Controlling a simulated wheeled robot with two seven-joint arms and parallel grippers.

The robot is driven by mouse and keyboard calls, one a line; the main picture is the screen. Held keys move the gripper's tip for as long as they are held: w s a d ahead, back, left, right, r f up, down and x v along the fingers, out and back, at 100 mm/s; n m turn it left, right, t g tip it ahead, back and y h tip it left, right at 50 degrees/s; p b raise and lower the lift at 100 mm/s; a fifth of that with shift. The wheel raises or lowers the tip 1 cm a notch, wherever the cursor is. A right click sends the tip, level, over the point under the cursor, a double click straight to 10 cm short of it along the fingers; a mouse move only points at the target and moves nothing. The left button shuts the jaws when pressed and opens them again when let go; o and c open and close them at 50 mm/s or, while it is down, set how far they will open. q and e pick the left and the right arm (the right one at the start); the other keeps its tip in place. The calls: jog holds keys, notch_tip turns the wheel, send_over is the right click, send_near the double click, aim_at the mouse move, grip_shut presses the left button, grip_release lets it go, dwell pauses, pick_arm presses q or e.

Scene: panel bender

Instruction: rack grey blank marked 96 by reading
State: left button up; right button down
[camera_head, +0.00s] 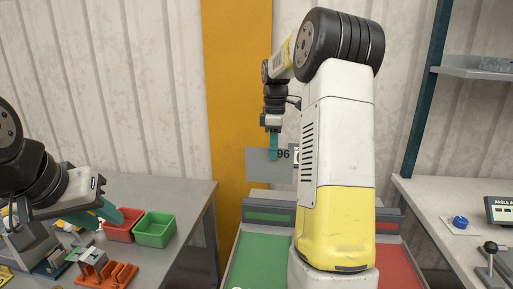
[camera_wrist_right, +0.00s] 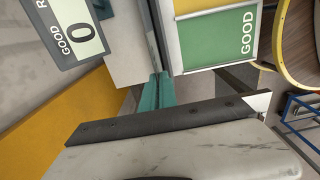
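The grey blank marked 96 (camera_head: 258,165) hangs upright in front of the orange post, its number facing the head camera. My right gripper (camera_head: 273,146) is shut on it from above, with teal fingers over its face. In the right wrist view the teal fingers (camera_wrist_right: 156,92) close on a grey plate edge. The blank is above the rack with a green lane (camera_head: 258,262) and a red lane (camera_head: 398,268), apart from both. My right arm hides the rack's middle. My left gripper (camera_head: 112,216) is over the left table; its finger gap is unclear.
A red bin (camera_head: 121,232) and a green bin (camera_head: 155,230) stand on the left table near orange fixtures (camera_head: 118,275). A right bench holds a blue button (camera_head: 460,222) and a lever. The right wrist view shows a green GOOD sign (camera_wrist_right: 222,38) and a display reading 0 (camera_wrist_right: 75,30).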

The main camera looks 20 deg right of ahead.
aim_at(273, 173)
notch_tip(273, 173, down, 13)
jog(key=shift+f, duration=0.2)
dwell(0.6)
jog(key=shift+f, duration=1.5)
dwell(0.5)
jog(key=c, duration=1.6)
grip_release()
notch_tip(273, 173, up, 7)
jog(key=shift+f, duration=0.15)
jog(key=shift+r, duration=0.6)
